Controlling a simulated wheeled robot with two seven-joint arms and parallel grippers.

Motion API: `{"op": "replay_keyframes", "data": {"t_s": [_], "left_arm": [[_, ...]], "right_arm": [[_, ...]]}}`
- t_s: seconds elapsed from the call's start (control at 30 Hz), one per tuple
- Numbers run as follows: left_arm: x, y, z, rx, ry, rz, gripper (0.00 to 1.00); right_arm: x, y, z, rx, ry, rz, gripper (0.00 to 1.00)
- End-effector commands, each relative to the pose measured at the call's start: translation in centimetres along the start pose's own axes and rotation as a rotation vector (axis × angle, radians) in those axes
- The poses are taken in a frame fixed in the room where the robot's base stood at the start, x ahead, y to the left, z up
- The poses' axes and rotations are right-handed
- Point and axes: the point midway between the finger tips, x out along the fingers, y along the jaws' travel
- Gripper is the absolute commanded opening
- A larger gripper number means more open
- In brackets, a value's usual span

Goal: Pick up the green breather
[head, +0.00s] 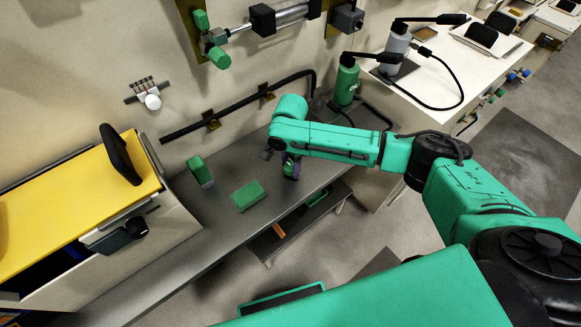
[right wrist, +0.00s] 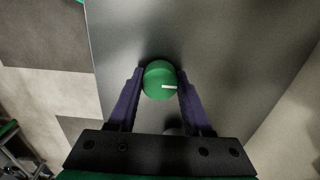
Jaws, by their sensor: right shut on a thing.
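The green breather (right wrist: 160,80) shows in the right wrist view as a round green piece with a small white mark on top. My right gripper (right wrist: 158,92) is shut on it, with one purple finger on each side. In the head view my right gripper (head: 291,170) points down over the grey bench, and the breather is mostly hidden by the fingers and wrist there. I cannot tell whether the breather touches the bench. My left gripper is not in view.
A green upright block (head: 200,172) and a flat green block (head: 247,195) sit on the grey bench (head: 215,225) left of the gripper. A green bottle (head: 346,83) stands at the bench's far end. A yellow-topped hopper (head: 70,205) is at left. A black rail (head: 240,105) runs along the wall.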

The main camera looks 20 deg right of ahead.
Motion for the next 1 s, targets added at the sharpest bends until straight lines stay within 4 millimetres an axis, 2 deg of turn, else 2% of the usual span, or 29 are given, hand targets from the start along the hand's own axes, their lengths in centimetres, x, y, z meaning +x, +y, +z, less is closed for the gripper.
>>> {"op": "replay_keyframes", "data": {"t_s": [0.2,0.37,0.47,0.7,0.8,0.9,1.0], "left_arm": [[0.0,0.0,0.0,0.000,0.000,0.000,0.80],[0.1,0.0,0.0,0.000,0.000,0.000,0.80],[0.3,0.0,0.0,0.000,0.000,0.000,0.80],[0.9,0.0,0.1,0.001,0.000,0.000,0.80],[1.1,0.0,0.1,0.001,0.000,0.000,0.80],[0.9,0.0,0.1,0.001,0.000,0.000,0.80],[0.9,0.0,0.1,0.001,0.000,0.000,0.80]], "right_arm": [[-0.6,-0.1,0.0,0.001,-0.001,-0.002,0.00],[-2.9,-0.1,0.0,0.000,0.000,-0.004,0.00],[-5.8,-0.1,0.0,-0.001,-0.001,-0.006,0.00],[-14.8,-0.1,0.0,-0.002,0.000,-0.007,0.00],[-17.5,-0.1,0.0,-0.001,0.000,-0.004,0.00],[-19.3,0.0,0.0,-0.001,0.001,-0.002,0.00],[-20.0,0.0,0.0,0.000,0.001,-0.001,0.00]]}}
